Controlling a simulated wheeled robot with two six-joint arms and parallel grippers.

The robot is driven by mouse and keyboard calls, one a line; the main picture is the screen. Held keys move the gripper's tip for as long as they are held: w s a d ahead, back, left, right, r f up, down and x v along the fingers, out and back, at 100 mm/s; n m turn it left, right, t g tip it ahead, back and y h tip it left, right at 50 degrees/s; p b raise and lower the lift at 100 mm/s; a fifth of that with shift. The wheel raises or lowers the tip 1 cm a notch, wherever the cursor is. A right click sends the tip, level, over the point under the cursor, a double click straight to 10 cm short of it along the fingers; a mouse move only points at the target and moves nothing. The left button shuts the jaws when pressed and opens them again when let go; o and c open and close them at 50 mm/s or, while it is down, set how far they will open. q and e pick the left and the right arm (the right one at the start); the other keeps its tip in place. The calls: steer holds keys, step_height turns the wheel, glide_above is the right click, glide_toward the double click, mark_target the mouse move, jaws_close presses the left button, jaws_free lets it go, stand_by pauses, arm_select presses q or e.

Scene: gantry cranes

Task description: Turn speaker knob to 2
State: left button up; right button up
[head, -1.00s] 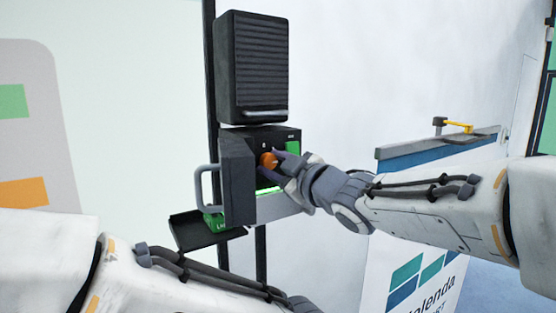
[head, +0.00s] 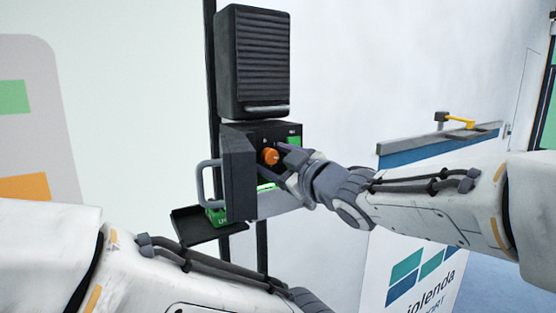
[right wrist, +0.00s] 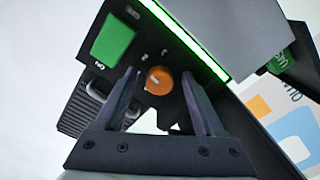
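The orange speaker knob (head: 270,156) sits on the black front panel of a control box (head: 239,175) below the speaker (head: 253,62). In the right wrist view the knob (right wrist: 159,80) shows a pale pointer line and small white marks around it, too small to read surely. My right gripper (head: 284,160) is at the panel, close to the knob. In the right wrist view its fingers (right wrist: 163,95) are apart, one on each side of the knob, with gaps between. My left arm comes in at the lower left; its gripper is out of view.
A green label (right wrist: 113,40) and a lit green strip (right wrist: 185,40) are on the box near the knob. A grey handle (head: 206,186) sticks out on the box's left. A black tray (head: 205,228) is below. A ledge with a yellow item (head: 460,121) is at right.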

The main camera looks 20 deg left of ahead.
steer(key=shift+s+d, duration=0.2)
steer(key=shift+d, duration=0.05)
steer(key=b+v, duration=0.3)
steer(key=v, duration=0.7)
steer(key=shift+f, duration=0.1)
